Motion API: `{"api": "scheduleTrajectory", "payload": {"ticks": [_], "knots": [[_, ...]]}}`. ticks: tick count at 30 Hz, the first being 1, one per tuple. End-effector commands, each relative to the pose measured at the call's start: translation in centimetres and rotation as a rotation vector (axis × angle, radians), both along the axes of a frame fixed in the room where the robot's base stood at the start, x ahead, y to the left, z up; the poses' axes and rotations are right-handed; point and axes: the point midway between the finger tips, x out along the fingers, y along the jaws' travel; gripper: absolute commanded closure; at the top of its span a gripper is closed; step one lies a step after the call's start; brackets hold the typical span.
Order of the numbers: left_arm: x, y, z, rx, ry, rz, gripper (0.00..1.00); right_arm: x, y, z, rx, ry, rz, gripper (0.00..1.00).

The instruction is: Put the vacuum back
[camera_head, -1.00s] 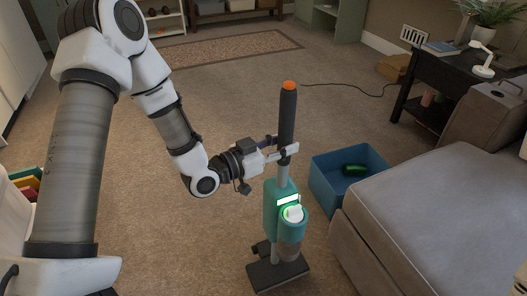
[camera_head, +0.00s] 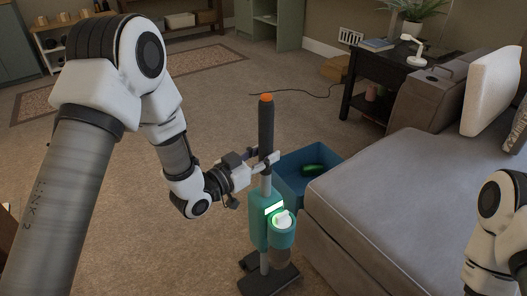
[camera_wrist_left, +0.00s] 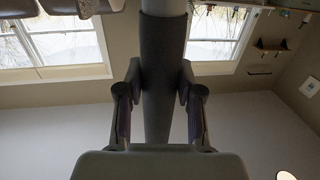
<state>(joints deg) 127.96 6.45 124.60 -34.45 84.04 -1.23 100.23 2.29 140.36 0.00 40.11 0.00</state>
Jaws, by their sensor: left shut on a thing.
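The vacuum (camera_head: 260,227) is an upright teal stick unit with a dark handle, an orange top, a grey pole and a dark floor head. It stands upright, its head at or very near the carpet; I cannot tell if it touches. My left gripper (camera_head: 266,160) is shut on the vacuum's pole just below the dark handle. In the left wrist view, the vacuum's shaft (camera_wrist_left: 158,85) runs between the two fingers of my left gripper (camera_wrist_left: 159,95). Part of my right arm shows at the right edge; its gripper is out of view.
A blue bin (camera_head: 292,199) holding a green object (camera_head: 313,168) stands just behind the vacuum. A grey sofa (camera_head: 400,190) is close on the right. A dark side table (camera_head: 382,75) with a lamp stands behind. A thin cable lies on the carpet; open carpet lies left of the bin.

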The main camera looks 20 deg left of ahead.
Motion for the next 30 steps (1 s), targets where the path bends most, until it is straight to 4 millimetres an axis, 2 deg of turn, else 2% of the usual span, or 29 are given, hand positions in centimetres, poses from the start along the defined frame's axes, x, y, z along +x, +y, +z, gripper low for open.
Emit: {"api": "scheduleTrajectory", "payload": {"ticks": [5,6,7,16,20,23,30], "knots": [[0.0,0.0,0.0,0.001,0.000,0.000,0.99,0.0,0.0,0.1,0.000,0.000,0.000,0.60],[-0.1,0.0,-0.2,0.003,0.007,0.000,0.50,0.0,0.0,0.0,0.000,0.000,0.000,0.60],[-0.1,0.0,-0.2,0.003,0.007,0.000,0.39,0.0,0.0,0.0,0.000,0.000,0.000,0.60],[-0.1,0.0,-0.2,0.003,0.005,0.000,0.39,0.0,0.0,0.1,0.000,0.000,0.000,0.60],[-1.0,0.7,0.0,0.000,0.009,0.002,0.39,0.0,0.0,0.5,0.000,0.000,0.000,0.60],[-2.8,1.7,0.2,-0.002,0.010,0.004,0.39,0.0,0.0,1.2,0.000,0.000,0.000,0.60],[-8.2,4.7,0.4,-0.005,0.010,0.006,0.39,0.0,0.0,2.9,0.000,0.000,0.000,0.60]]}}
